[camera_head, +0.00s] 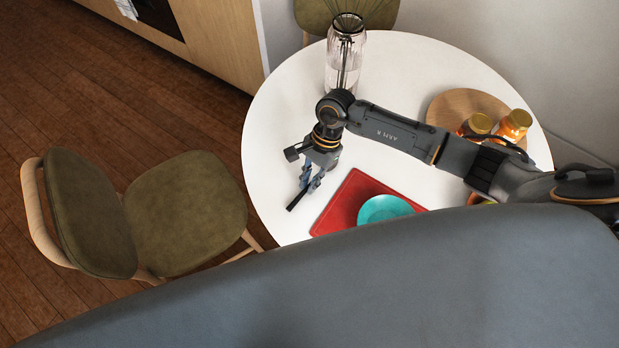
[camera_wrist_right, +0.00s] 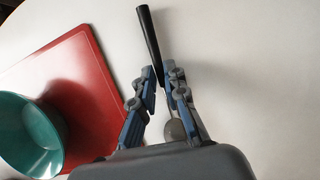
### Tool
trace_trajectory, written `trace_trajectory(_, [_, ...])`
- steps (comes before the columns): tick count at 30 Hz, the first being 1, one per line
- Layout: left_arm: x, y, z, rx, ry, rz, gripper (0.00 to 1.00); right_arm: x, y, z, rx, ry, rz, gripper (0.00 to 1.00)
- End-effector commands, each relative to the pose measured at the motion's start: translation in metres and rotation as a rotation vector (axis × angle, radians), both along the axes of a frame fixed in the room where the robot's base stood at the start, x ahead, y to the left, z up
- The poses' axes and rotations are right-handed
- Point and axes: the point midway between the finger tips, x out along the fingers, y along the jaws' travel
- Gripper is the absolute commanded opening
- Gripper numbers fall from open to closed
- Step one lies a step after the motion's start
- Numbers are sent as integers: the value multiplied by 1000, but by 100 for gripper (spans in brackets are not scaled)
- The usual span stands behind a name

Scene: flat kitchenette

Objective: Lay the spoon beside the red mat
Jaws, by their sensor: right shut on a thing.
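The red mat (camera_head: 333,211) lies on the white round table, partly hidden by the grey surface in front. It also shows at the left of the right wrist view (camera_wrist_right: 84,66). A spoon with a black handle (camera_wrist_right: 149,38) and a grey bowl (camera_wrist_right: 174,130) is between the fingers of my right gripper (camera_wrist_right: 162,84), which is shut on it. In the head view my right gripper (camera_head: 308,184) is over the table, left of the mat, and the dark handle (camera_head: 296,201) sticks out below. I cannot tell whether the spoon touches the table. My left gripper is not in view.
A teal bowl (camera_head: 385,209) sits on the mat. A glass vase (camera_head: 344,62) stands at the back. A round wooden board (camera_head: 446,103) holds orange jars (camera_head: 514,125) at the right. Chairs stand left (camera_head: 186,203) and behind. The table's left part is bare.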

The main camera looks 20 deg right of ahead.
Motion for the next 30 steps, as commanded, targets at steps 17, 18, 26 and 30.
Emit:
trace_trajectory(17, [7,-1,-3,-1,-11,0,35,0,0,-5,0,-2,1,35])
trace_trajectory(18, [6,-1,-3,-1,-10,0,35,0,0,-5,0,-2,1,35])
trace_trajectory(26, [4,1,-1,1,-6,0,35,0,0,-4,1,-1,1,35])
trace_trajectory(30, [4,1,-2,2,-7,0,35,3,-3,5,1,-6,0,35])
